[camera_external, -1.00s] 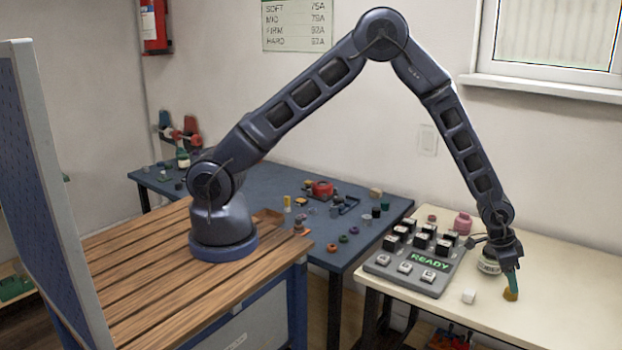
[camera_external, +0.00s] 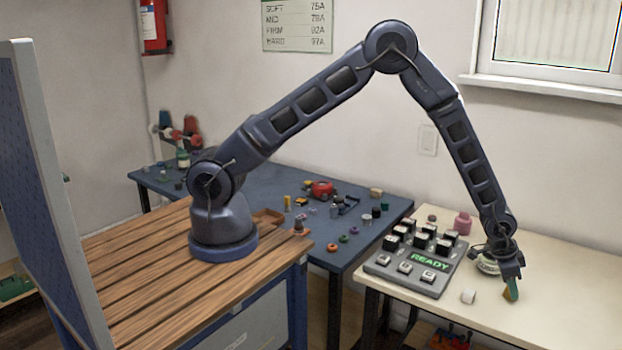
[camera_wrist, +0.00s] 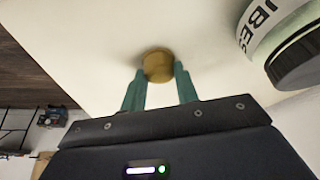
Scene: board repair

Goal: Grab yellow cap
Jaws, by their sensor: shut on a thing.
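The yellow cap (camera_wrist: 158,66) is a small round brownish-yellow piece on the cream table (camera_external: 575,270). In the wrist view it sits between the tips of my gripper's green fingers (camera_wrist: 159,78). In the external view my gripper (camera_external: 511,287) points down at the table near its front edge, with a bit of the cap (camera_external: 507,295) showing at the fingertips. The gripper is shut on the cap. The fingers hide part of the cap in the external view. I cannot tell whether it still touches the table.
A white labelled jar (camera_wrist: 268,28) with a dark lid stands close to the right of the fingers. A keypad (camera_external: 415,262) reading READY is farther left, with a pink jar (camera_external: 462,223) behind. The table's right is clear.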

